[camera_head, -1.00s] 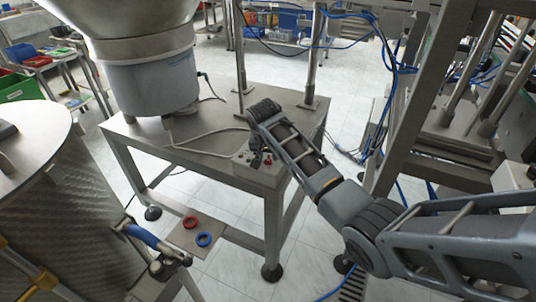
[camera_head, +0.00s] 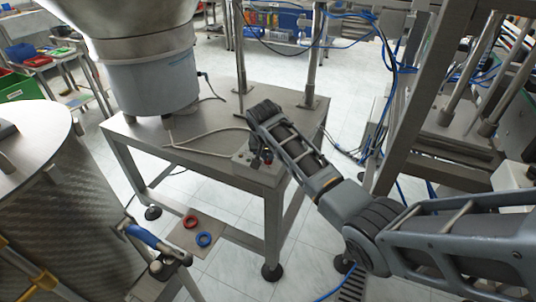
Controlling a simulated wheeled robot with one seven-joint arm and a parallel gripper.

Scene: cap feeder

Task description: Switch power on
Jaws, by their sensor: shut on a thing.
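A small grey control box (camera_head: 241,160) sits at the front right corner of the steel table (camera_head: 205,165), with a cable running from it. A small red part shows at its right side, close to my gripper. My gripper (camera_head: 261,162) is down at the box, pointing downward, with its fingers shut on a small part on top that looks like the switch. The fingers and my arm hide most of that part. The switch's position cannot be read.
A large feeder bowl (camera_head: 150,75) stands on the table's left. A red ring (camera_head: 190,221) and a blue ring (camera_head: 203,240) lie on a low plate. A steel frame with blue cables (camera_head: 400,140) rises at right. The table's middle is mostly clear.

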